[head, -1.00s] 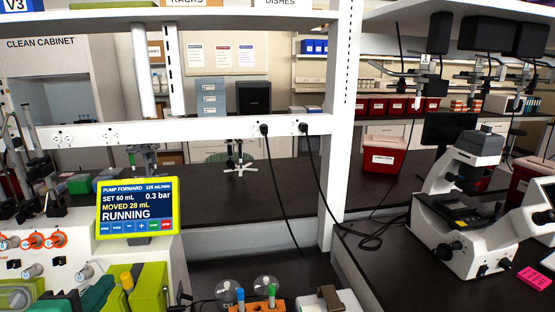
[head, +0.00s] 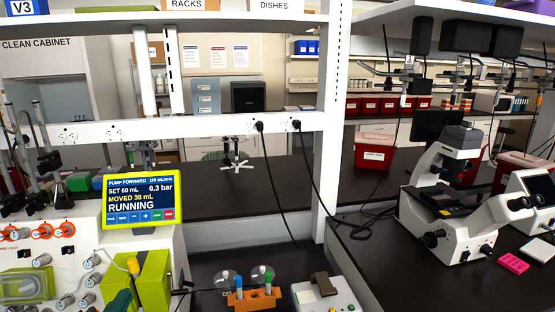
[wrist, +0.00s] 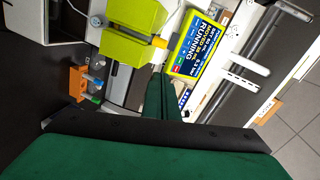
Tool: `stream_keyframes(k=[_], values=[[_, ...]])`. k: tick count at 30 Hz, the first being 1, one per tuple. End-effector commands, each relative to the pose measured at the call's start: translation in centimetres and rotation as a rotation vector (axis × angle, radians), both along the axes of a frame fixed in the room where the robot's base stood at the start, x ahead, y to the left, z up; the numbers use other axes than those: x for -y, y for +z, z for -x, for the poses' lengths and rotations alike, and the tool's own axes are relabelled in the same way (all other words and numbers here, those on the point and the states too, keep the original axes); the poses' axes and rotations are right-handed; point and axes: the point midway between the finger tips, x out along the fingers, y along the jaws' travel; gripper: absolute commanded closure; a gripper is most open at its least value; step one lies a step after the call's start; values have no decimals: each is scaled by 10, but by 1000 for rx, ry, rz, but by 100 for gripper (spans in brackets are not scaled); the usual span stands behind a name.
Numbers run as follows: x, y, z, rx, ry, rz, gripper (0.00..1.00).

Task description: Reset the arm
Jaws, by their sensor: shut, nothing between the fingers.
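My gripper (wrist: 160,98) shows in the wrist view as dark green fingers, shut together and empty. They point toward the yellow-framed pump screen (wrist: 203,48) and the lime-green block (wrist: 132,35), touching nothing that I can make out. In the head view the pump screen (head: 141,196) reads RUNNING, set 60 mL, moved 38 mL, 0.3 bar. The lime-green block (head: 153,275) stands below it. A small dark green piece at the lower left edge of the head view may be part of my arm; I cannot tell.
A microscope (head: 455,200) and a pink rack (head: 513,263) stand on the right bench. A white shelf post (head: 328,150) and hanging black cables cross the middle. The dark bench behind is largely clear.

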Motion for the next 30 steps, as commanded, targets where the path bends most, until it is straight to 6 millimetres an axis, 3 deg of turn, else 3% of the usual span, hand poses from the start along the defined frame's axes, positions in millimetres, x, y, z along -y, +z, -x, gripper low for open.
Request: stream_keyframes(k=[8,14,23,30], values=[[34,-69,-16,45,43,224,100],[69,-127,-17,84,91,406,100],[125,-205,6,125,160,639,100],[171,-256,43,147,201,792,100]])
